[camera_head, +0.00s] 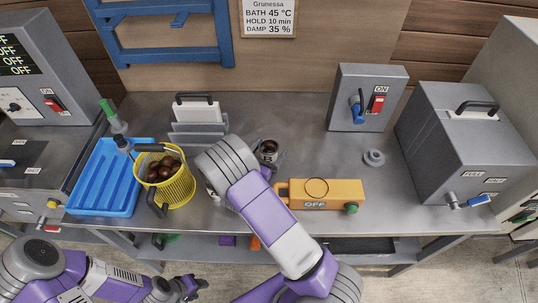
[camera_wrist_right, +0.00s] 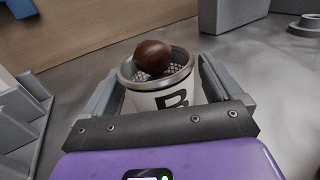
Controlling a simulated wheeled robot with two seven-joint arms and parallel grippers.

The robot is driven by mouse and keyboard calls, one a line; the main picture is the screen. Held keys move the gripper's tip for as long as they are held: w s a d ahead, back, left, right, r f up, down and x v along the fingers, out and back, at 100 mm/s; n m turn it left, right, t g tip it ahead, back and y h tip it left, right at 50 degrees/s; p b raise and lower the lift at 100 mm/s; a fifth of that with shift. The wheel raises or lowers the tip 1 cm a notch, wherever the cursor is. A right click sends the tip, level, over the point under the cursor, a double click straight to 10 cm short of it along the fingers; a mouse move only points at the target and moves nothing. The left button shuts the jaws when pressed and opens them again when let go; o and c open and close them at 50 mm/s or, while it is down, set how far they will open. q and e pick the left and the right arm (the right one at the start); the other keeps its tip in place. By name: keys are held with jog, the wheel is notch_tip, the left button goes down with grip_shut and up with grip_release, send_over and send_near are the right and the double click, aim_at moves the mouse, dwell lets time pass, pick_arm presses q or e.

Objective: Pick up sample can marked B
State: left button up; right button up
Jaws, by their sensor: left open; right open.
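The sample can marked B (camera_wrist_right: 165,99) is a pale can with a metal rim and a black letter B, upright in the right wrist view. A brown chestnut sits in its mouth. My right gripper (camera_wrist_right: 158,78) is open, with one finger on each side of the can; I cannot tell if either touches it. In the head view the can (camera_head: 268,147) shows its dark mouth behind my right arm, which hides much of it. My left gripper (camera_head: 190,287) is open and empty, low in front of the bench.
A yellow basket of chestnuts (camera_head: 178,190) and a blue tray (camera_head: 103,190) stand left. A grey rack (camera_head: 197,130) is behind. An orange burner-like box (camera_head: 335,193) marked OFF stands right. A pale object (camera_head: 211,192) is partly hidden by my right arm. Clear bench lies at back centre.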

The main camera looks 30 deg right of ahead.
jog(key=shift+w+d, duration=0.3)
jog(key=shift+d, duration=0.25)
jog(key=c, duration=1.1)
